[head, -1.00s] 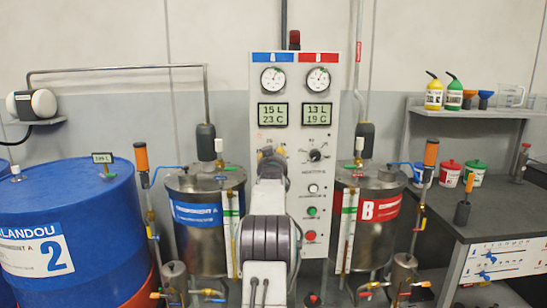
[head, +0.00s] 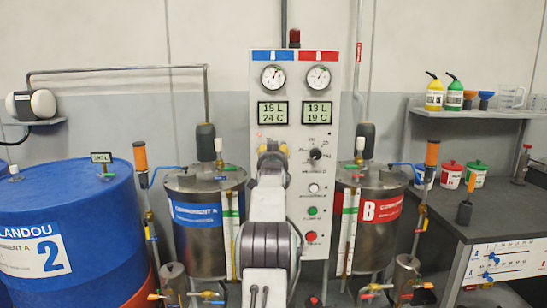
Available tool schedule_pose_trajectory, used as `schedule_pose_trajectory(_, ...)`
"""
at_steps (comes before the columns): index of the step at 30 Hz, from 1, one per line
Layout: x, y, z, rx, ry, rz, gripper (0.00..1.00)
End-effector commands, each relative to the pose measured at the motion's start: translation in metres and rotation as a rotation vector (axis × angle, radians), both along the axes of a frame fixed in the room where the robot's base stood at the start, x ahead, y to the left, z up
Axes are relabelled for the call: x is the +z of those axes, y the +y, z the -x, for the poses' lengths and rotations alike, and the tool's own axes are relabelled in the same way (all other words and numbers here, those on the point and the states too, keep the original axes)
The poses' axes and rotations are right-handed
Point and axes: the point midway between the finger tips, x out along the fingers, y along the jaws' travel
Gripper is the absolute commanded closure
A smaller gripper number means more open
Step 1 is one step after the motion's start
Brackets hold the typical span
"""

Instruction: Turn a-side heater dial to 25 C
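The white control panel (head: 329,190) stands in the middle of the head view. Its left, blue-headed display (head: 273,113) reads 15 L and 24 C. The a-side heater dial is hidden behind my arm and gripper; its setting cannot be seen. My gripper (head: 272,148) is at the panel's left column, level with the black b-side dial (head: 316,154). Parts of its fingers show at the top end of my arm. Whether they are closed on the a-side dial cannot be told.
The right display (head: 317,113) reads 13 L and 19 C. Steel tank A (head: 203,249) and tank B (head: 372,240) flank the panel. A blue drum (head: 95,200) stands at left. A dark workbench (head: 435,210) with a shelf stands at right.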

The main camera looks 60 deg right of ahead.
Motion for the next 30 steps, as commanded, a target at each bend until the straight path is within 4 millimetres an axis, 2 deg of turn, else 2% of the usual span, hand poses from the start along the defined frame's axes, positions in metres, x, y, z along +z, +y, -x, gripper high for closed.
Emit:
schedule_pose_trajectory(1, 0.002, 0.000, 0.000, 0.000, -0.002, 0.004, 0.53)
schedule_pose_trajectory(6, -0.001, 0.000, 0.000, 0.000, 0.002, -0.001, 0.41)
schedule_pose_trajectory(19, -0.003, 0.005, 0.003, 0.000, 0.005, -0.007, 0.41)
schedule_pose_trajectory(30, -0.002, 0.035, 0.019, 0.000, 0.005, -0.007, 0.41)
